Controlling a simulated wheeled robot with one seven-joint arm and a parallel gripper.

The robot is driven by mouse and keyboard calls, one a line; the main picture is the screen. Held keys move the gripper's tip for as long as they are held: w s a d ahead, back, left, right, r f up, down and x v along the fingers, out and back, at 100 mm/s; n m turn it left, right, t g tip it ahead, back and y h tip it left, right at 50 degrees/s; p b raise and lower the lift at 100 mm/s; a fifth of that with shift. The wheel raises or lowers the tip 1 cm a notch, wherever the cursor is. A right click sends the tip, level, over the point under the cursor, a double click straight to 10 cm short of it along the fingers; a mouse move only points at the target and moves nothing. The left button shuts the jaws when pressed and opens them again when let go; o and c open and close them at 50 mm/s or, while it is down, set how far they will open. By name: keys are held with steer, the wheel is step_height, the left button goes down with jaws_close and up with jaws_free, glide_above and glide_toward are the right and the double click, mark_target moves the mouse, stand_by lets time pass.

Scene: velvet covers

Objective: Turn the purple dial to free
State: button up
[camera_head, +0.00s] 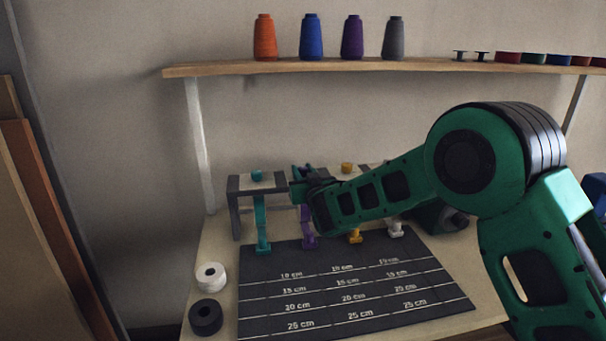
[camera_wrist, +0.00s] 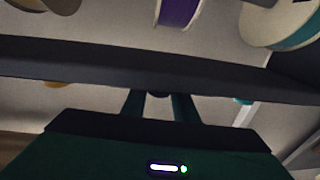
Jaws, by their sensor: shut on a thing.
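The purple dial is hidden in the head view behind my gripper (camera_head: 303,178), which is at the rack top between the teal dial (camera_head: 257,175) and the orange dial (camera_head: 347,168). The purple ribbon (camera_head: 307,228) hangs below it. In the wrist view my gripper (camera_wrist: 158,103) has its two green fingers against the rack's dark bar (camera_wrist: 100,65). A small dark piece shows between them, its colour unclear. By its place, the thing gripped is the purple dial. The dial's markings and its setting cannot be read. A purple ribbon roll (camera_wrist: 178,10) shows beyond the bar.
The dark cutting mat (camera_head: 340,290) lies in front of the rack (camera_head: 235,205). A white roll (camera_head: 210,275) and a black roll (camera_head: 206,317) stand left of it. A shelf (camera_head: 350,67) with thread cones is above. A teal roll (camera_wrist: 300,35) shows in the wrist view.

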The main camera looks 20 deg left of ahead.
steer(key=shift+n+g+y, duration=0.4)
steer(key=shift+y, duration=0.1)
steer(key=o, duration=1.1)
steer(key=shift+c, duration=0.2)
steer(key=v, duration=1)
steer(key=shift+s+d, duration=0.2)
steer(key=shift+d, duration=0.1)
